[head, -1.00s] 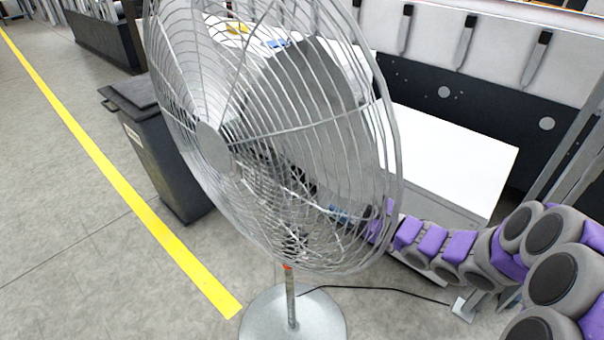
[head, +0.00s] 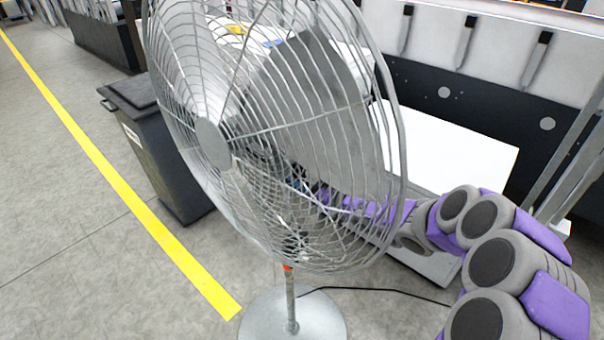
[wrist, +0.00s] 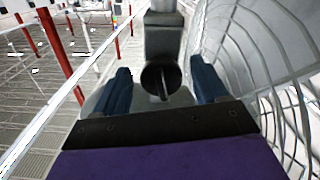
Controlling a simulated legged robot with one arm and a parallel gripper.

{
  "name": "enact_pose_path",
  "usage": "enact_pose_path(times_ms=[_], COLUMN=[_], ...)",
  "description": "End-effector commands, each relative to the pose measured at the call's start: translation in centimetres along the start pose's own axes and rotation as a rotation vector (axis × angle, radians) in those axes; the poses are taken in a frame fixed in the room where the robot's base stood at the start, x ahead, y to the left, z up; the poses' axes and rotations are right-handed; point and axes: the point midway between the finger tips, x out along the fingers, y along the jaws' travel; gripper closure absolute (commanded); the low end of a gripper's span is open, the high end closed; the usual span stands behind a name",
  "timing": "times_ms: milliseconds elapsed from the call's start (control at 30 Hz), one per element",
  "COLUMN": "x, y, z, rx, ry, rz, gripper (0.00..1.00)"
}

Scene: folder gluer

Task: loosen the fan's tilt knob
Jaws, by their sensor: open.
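The pedestal fan (head: 212,143) stands in front of me, its round wire cage covering much of the head view. In the wrist view, a dark round tilt knob (wrist: 160,80) with a raised ridge shows below a grey bracket. My gripper (wrist: 163,88) has its two blue fingers apart, one on each side of the knob. I cannot tell whether either finger touches it. The fan cage (wrist: 265,70) fills the right of the wrist view, close to the right finger. In the head view, my gripper is mostly hidden behind the cage wires.
The fan's round base (head: 270,318) sits on the floor, with a black cable (head: 390,292) trailing right. A dark bin (head: 160,150) stands behind left, beside a yellow floor line (head: 130,195). A white panel (head: 450,150) and machine lie behind my arm.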

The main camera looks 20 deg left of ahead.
Motion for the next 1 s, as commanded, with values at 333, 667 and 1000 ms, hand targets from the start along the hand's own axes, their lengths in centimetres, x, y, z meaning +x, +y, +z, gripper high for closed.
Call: enact_pose_path(times_ms=[333,667,1000], x=[1.03,1.0,1.0], y=[-0.03,-0.02,-0.02], z=[-0.06,-0.05,-0.04], rx=[0.002,0.001,0.001], ry=[0.001,0.001,0.001], rz=[0.0,0.0,0.0], gripper=[0.27,0.45,0.78])
